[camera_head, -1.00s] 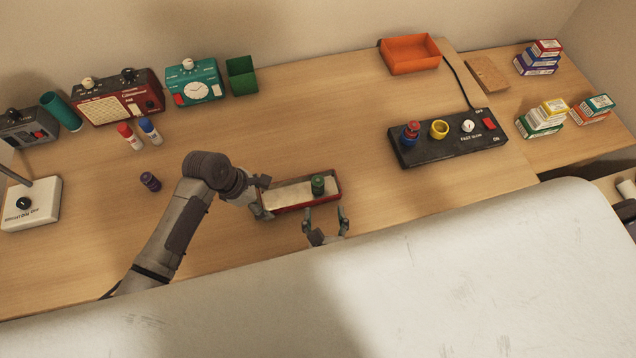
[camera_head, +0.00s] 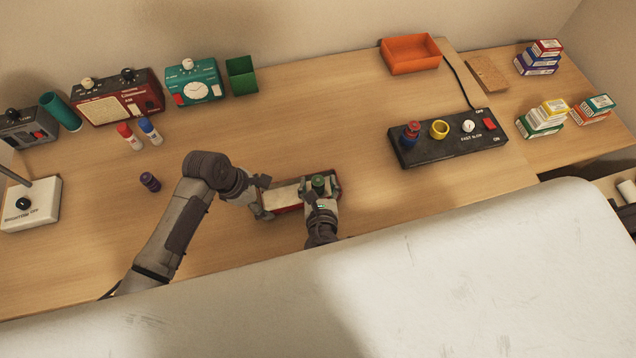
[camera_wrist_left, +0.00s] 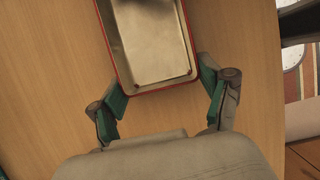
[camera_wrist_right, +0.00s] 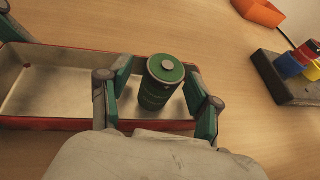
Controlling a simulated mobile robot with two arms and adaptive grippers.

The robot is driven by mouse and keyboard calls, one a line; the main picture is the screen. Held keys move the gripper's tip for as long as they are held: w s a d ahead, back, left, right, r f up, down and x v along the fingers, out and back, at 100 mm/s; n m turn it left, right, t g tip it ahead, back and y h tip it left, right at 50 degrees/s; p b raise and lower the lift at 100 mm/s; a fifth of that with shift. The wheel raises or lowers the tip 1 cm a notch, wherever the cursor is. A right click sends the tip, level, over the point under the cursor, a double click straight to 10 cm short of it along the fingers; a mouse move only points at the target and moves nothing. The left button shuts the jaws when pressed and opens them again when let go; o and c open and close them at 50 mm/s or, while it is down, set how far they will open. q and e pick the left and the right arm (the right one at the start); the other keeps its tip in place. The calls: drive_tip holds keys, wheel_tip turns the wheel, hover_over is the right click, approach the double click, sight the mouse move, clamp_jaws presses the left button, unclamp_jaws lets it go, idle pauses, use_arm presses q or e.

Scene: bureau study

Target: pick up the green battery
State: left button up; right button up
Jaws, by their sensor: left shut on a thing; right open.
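The green battery (camera_head: 318,181) stands upright in the right part of a shallow red-rimmed tray (camera_head: 281,196). In the right wrist view the battery (camera_wrist_right: 165,84) shows its green top with a pale round contact. My right gripper (camera_wrist_right: 157,76) is open, with one finger on each side of the battery; contact is not clear. It also shows in the head view (camera_head: 319,194), at the front of the tray. My left gripper (camera_head: 264,197) is shut on the tray's left end. In the left wrist view its fingers (camera_wrist_left: 161,78) sit against the tray's two long sides.
A purple battery (camera_head: 150,182) stands left of my left arm. A black control box (camera_head: 447,140) with red and yellow rings is to the right. Radios, a teal clock and a green box (camera_head: 242,76) line the wall. The desk behind the tray is clear.

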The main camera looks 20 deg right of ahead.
sight(318, 181)
drive_tip(key=shift+w, duration=0.1)
drive_tip(key=shift+c, duration=0.2)
clamp_jaws()
wheel_tip(318, 181, up, 10)
drive_tip(key=shift+r, duration=0.1)
use_arm(q)
drive_tip(key=o, duration=1.2)
drive_tip(key=shift+c, duration=0.2)
drive_tip(key=shift+r, duration=0.1)
drive_tip(key=v, duration=1.2)
drive_tip(key=shift+a, duration=0.1)
